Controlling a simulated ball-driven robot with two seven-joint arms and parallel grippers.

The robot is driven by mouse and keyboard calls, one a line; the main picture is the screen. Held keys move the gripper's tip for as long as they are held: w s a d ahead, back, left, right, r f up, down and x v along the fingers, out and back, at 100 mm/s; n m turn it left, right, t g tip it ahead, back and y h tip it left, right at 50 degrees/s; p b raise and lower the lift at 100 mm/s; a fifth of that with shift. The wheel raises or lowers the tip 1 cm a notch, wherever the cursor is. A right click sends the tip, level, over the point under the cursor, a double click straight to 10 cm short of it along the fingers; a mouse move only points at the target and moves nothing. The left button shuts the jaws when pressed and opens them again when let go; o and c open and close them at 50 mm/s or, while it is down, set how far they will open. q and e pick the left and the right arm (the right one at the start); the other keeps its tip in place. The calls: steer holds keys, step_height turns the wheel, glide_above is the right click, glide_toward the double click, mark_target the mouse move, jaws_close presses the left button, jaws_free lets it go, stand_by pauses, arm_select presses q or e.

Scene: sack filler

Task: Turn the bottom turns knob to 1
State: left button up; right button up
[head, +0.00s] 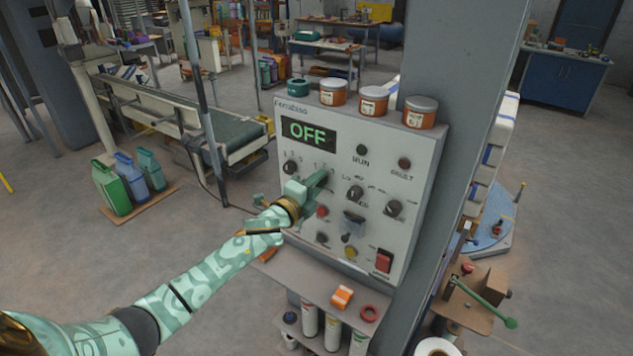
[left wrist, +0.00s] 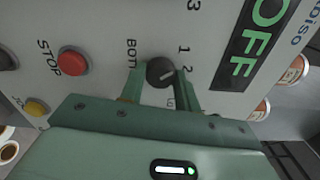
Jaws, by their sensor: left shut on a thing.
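The bottom turns knob (left wrist: 160,72) is a dark round knob on the grey control panel (head: 290,255). In the left wrist view, its partly covered label begins with "BOTT", and the digits 1 and 2 show beside it. A light mark shows on its face, but I cannot tell surely which digit it points at. My left gripper (head: 317,186) reaches the panel, with one finger on each side of the knob (left wrist: 160,85), shut on it. In the head view the fingers hide most of the knob. The display (head: 309,133) reads OFF in green. My right gripper is not in view.
Other knobs (head: 355,194) and a red stop button (left wrist: 72,61) sit close around the gripper. Several orange jars (head: 373,100) stand on top of the panel. A shelf (head: 315,284) with an orange item juts out below. A grey column (head: 455,120) stands at right.

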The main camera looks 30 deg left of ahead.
arm_select(q)
steer(key=shift+n, duration=0.7)
steer(key=o, duration=1)
steer(key=shift+a, duration=0.1)
steer(key=s, duration=0.5)
steer(key=s+a+b, duration=0.1)
steer(key=s, duration=0.4)
steer(key=s+a, duration=0.1)
steer(key=s, duration=0.5)
steer(key=shift+a, duration=0.1)
